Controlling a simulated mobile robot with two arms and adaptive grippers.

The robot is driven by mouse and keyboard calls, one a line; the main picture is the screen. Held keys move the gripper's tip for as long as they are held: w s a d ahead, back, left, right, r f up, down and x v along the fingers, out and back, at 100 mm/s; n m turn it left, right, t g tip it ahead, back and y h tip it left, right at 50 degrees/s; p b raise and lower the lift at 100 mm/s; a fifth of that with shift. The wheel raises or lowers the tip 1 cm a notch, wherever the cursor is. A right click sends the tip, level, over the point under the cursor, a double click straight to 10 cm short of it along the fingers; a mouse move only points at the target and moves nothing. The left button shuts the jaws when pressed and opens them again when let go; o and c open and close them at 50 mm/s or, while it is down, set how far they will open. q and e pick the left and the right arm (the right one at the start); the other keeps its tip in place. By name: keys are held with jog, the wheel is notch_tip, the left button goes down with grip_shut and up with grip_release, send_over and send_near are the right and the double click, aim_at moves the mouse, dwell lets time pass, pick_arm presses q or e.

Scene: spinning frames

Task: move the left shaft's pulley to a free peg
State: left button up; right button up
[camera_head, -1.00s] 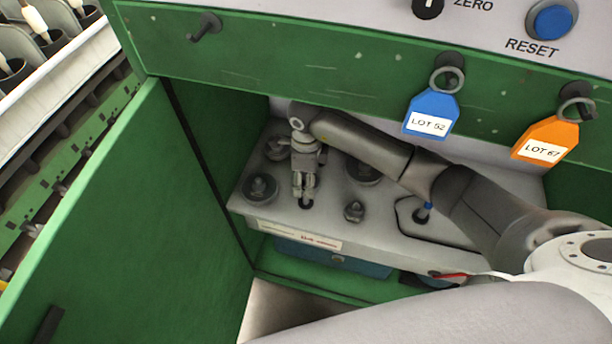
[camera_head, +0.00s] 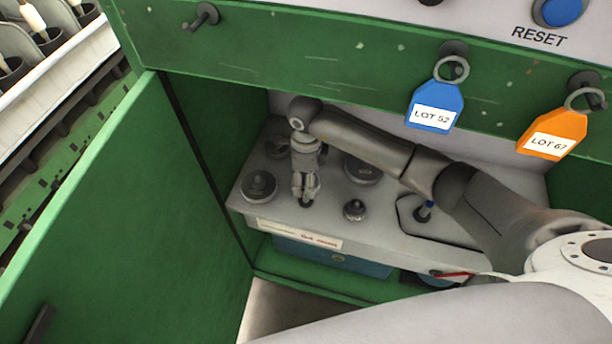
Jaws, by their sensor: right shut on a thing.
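My right gripper (camera_head: 305,192) points down over the grey deck inside the green cabinet. It is shut on a small dark part (camera_head: 305,203) at deck level. The fingers cover most of this part, so I cannot tell whether it is the pulley. A smaller dark piece (camera_head: 355,209) stands at the front right. My left gripper is out of view.
A bare peg (camera_head: 205,15) sticks out of the green panel. A blue tag (camera_head: 435,105) and an orange tag (camera_head: 552,135) hang from other pegs. The open green door (camera_head: 110,210) stands at the left.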

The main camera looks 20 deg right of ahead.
jog(key=shift+f+b, duration=0.8)
jog(key=shift+f, duration=0.2)
jog(key=shift+f, duration=0.15)
jog(key=shift+f+b, duration=1.25)
jog(key=shift+f, duration=0.1)
jog(key=shift+f, duration=0.15)
jog(key=shift+f+b, duration=0.95)
jog(key=shift+b, duration=0.1)
jog(key=o, duration=1.2)
jog(key=shift+o, duration=0.2)
